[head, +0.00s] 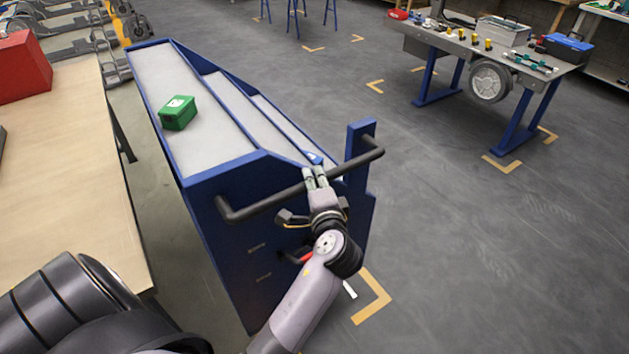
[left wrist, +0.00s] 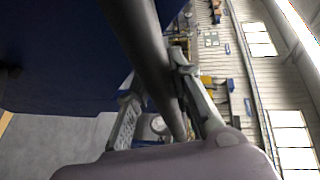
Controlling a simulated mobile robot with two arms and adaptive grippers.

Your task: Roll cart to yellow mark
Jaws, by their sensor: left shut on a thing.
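The cart (head: 235,262) is blue with pale grey sloping trays and stands in the middle of the head view. Its black handle bar (head: 262,204) runs across the near end. My left gripper (head: 316,179) is shut on this bar, right of its middle. In the left wrist view the handle bar (left wrist: 150,50) passes between the fingers of my left gripper (left wrist: 160,110). A yellow corner mark (head: 378,303) lies on the floor by the cart's near right corner. More yellow corner marks (head: 502,164) lie to the right. My right gripper is out of view.
A green box (head: 177,113) sits on the cart's top tray. A wooden-topped table (head: 70,190) with a red box (head: 22,68) stands close on the left. A workbench (head: 455,42) with tools stands at the back right. The grey floor right of the cart is clear.

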